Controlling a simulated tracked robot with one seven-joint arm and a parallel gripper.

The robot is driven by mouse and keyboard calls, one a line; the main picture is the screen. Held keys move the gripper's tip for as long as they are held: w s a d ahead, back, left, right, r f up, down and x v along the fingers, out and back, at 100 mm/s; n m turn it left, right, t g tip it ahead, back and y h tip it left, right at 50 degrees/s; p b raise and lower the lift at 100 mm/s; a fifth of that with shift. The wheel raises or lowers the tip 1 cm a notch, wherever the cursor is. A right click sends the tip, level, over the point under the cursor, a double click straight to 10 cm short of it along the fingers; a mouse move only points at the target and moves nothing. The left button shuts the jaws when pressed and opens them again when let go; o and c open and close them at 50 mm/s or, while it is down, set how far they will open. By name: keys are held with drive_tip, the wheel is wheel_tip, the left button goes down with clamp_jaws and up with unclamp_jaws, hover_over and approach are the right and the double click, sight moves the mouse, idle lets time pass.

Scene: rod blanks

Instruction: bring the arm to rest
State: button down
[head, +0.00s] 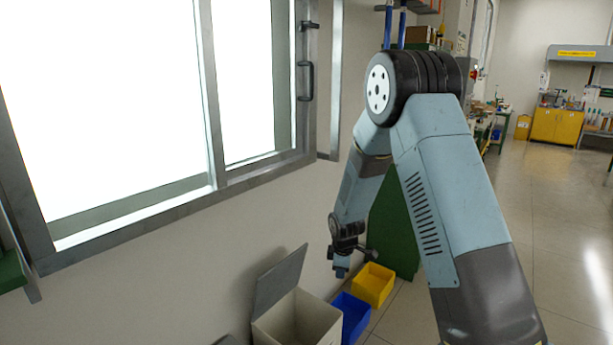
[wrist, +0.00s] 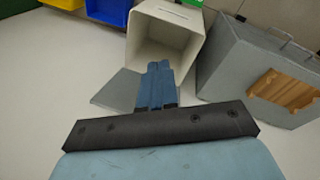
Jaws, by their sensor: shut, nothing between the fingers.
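My gripper (head: 342,272) hangs at the end of my bent arm in the head view, pointing down, above the floor bins beside the wall. In the wrist view, its two blue fingers (wrist: 158,68) are together, with nothing between them. The arm is raised at the elbow and folded down toward the wall side. No object is held.
A pale bin with a raised grey lid (head: 298,318), a blue bin (head: 352,318) and a yellow bin (head: 373,286) stand below. A grey box (wrist: 230,72) with brown material (wrist: 285,92) is at right in the wrist view. The floor (head: 575,230) at right is clear.

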drive_tip(key=s+d+r+m+t, duration=0.1)
drive_tip(key=s+d+r+m, duration=0.25)
drive_tip(key=r, duration=0.55)
drive_tip(key=s+d+r+m, duration=0.2)
drive_tip(key=s+r, duration=0.3)
drive_tip(key=r, duration=0.3)
drive_tip(key=s+d+r+m+t, duration=0.1)
drive_tip(key=s+d+r+m, duration=0.2)
drive_tip(key=r, duration=0.6)
drive_tip(key=s+d+r+m, duration=0.1)
drive_tip(key=s+r+m, duration=0.1)
drive_tip(key=s, duration=0.6)
drive_tip(key=s+d+r+m, duration=0.1)
drive_tip(key=s+r+m, duration=0.2)
drive_tip(key=s+r, duration=0.2)
drive_tip(key=s+d+r+m+t, duration=0.1)
drive_tip(key=s+d+r+m, duration=0.1)
drive_tip(key=s, duration=0.9)
drive_tip(key=shift+v, duration=0.8)
